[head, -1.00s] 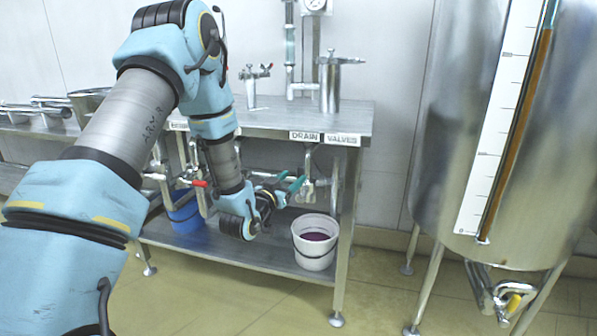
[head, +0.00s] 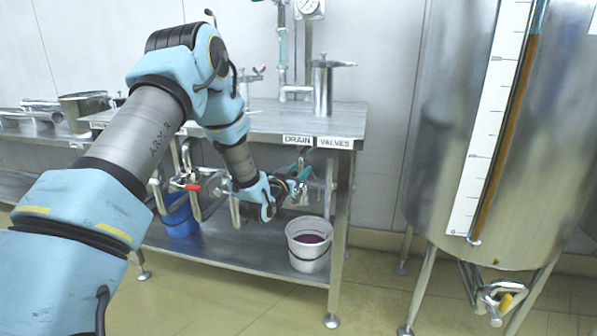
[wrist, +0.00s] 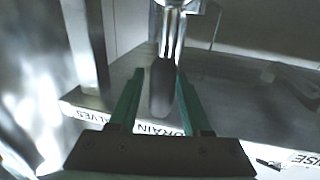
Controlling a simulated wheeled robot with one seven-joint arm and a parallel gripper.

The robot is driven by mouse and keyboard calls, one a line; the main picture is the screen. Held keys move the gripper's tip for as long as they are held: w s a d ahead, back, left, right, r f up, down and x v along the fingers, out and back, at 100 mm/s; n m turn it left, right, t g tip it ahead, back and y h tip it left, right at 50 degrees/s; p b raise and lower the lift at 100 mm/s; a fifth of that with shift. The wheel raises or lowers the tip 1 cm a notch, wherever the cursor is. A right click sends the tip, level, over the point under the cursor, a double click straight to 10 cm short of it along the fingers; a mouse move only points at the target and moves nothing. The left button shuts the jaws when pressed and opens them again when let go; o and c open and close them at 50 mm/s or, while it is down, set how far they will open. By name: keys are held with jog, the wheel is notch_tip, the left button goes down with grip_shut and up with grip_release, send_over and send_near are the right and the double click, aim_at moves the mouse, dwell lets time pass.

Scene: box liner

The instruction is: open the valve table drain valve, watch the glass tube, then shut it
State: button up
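Under the table edge labelled "DRAIN VALVES" (head: 318,141), a metal valve (head: 310,183) hangs from pipework. My gripper (head: 301,172) reaches it from the left, its green fingers partly hiding it. In the wrist view, a dark grey valve handle (wrist: 162,90) lies between the two green fingers of my gripper (wrist: 161,85). A gap shows on its left; the right finger is very close, and I cannot tell if it touches. The glass tube (head: 508,120) runs down the steel tank at right beside a white scale, with brown liquid nearly to the frame's top.
A white bucket (head: 308,264) with purple liquid stands on the lower shelf below the valve. A blue bucket (head: 180,218) and a red-handled valve (head: 187,187) are to the left. A yellow-handled valve (head: 506,302) sits under the tank. Floor between table and tank is clear.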

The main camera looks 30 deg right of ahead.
grip_shut()
dwell(1.1)
